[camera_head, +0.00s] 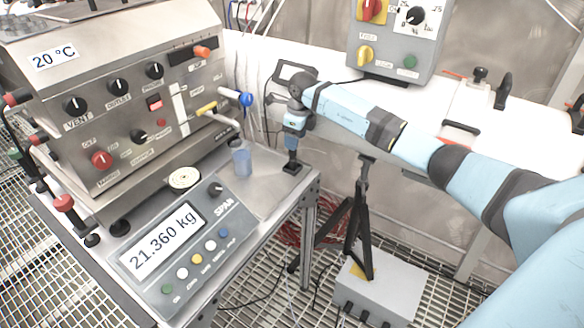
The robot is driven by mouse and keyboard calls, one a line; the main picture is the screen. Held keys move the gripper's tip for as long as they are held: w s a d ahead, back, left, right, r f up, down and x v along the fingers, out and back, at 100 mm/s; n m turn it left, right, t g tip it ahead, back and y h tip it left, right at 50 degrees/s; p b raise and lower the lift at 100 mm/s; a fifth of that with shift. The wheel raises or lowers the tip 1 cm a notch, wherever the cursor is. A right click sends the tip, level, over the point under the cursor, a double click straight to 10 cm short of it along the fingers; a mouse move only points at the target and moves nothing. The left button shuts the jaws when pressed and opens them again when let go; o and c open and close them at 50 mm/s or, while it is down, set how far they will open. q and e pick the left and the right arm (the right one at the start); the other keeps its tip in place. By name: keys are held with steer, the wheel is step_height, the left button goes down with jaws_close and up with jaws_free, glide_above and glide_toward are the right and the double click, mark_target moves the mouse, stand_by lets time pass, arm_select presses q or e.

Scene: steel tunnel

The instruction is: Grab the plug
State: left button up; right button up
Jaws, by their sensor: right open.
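My right arm reaches in from the right, and its gripper (291,155) points down over the right corner of the steel bench. The gripper is open, but its fingers look small and dark here. A small dark block (292,168) lies on the bench corner right at the fingertips. It may be the plug, but I cannot tell for sure, nor whether the fingers touch it. My left gripper is not in view.
A translucent blue cup (241,161) stands on the steel bench (262,198), left of the gripper. A black stand (361,225) rises from a grey box (385,290) on the grated floor.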

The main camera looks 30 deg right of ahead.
mark_target(292, 153)
steer(key=shift+w+a+f, duration=0.1)
steer(key=shift+f, duration=0.6)
steer(key=f+b, duration=0.2)
steer(key=f, duration=0.1)
steer(key=f+b, duration=0.1)
steer(key=shift+w+a+f+b, duration=0.2)
steer(key=shift+w+f+b, duration=0.1)
steer(key=shift+b, duration=0.1)
steer(key=shift+r, duration=0.15)
steer(key=shift+c, duration=0.2)
steer(key=c, duration=1)
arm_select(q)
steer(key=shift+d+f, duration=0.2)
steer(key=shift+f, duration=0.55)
